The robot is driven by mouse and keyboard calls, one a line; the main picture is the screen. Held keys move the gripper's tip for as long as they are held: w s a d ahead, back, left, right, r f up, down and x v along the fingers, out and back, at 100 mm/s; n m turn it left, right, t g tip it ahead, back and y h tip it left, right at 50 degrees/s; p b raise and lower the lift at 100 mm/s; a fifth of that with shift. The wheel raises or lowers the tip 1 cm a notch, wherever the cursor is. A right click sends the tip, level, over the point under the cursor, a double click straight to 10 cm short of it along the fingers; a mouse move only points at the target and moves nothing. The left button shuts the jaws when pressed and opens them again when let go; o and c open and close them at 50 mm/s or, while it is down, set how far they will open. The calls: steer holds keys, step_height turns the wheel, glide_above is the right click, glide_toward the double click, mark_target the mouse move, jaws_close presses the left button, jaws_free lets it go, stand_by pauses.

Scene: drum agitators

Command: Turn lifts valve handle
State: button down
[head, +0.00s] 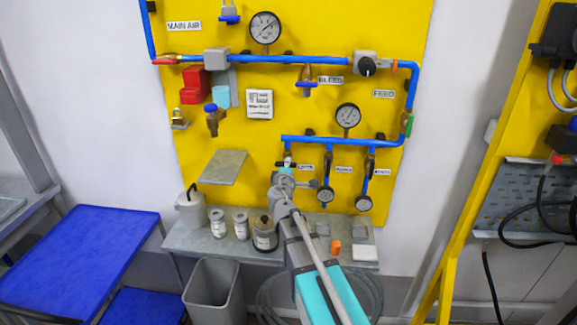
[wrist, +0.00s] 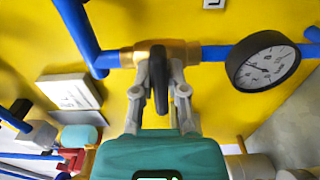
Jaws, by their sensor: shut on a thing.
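The lifts valve is the leftmost of the lower drops on the yellow panel, beside a small white label (head: 305,167). In the wrist view its brass body (wrist: 178,50) sits on a blue pipe, and its dark handle (wrist: 159,82) points toward my palm. My gripper (wrist: 160,88) is shut on the handle, one grey finger on each side of it. In the head view my gripper (head: 286,178) is at this valve, and my arm hides most of the valve and handle.
A gauge (wrist: 262,62) is close to the valve in the wrist view. A grey shelf (head: 180,238) with several jars stands below. A tilted plate (head: 223,166) juts out at left.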

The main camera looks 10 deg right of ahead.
steer(key=c, duration=0.7)
jaws_free()
steer(key=shift+o, duration=0.2)
steer(key=v, duration=1.2)
